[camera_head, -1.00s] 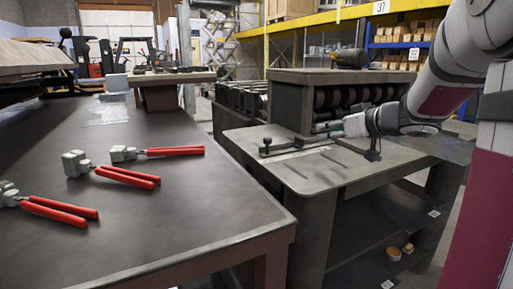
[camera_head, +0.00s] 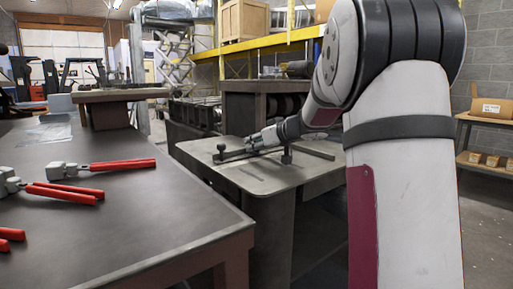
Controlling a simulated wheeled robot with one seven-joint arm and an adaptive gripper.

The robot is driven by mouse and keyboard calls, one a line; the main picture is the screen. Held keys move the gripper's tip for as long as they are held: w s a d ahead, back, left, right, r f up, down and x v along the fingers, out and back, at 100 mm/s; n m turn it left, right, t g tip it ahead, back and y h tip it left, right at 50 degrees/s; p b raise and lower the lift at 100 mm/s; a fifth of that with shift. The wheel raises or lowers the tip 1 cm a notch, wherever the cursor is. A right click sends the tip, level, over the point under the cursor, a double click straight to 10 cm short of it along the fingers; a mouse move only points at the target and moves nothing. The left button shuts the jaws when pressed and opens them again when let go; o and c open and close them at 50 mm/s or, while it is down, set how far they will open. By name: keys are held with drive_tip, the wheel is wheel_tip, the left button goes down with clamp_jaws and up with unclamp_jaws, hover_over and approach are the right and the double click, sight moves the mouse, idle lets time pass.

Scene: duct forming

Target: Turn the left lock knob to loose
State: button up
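The forming machine's grey table (camera_head: 245,178) stands right of centre. A dark bar lies across its top, with a small black left lock knob (camera_head: 221,150) standing up at its left end. A second dark knob (camera_head: 286,157) stands at the right end, near my arm. My gripper (camera_head: 252,143) reaches in from the right, low over the bar. It is between the two knobs, to the right of the left knob and apart from it in the picture. The fingers are too small to tell whether they are open or shut, or touching the bar.
A dark workbench (camera_head: 120,210) at left holds several red-handled hand tools (camera_head: 123,164). A gap separates it from the grey table. A dark cabinet with rollers (camera_head: 250,105) stands behind the table. Shelves with boxes (camera_head: 490,150) are at right.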

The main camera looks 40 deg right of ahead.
drive_tip(key=shift+w, duration=0.1)
clamp_jaws()
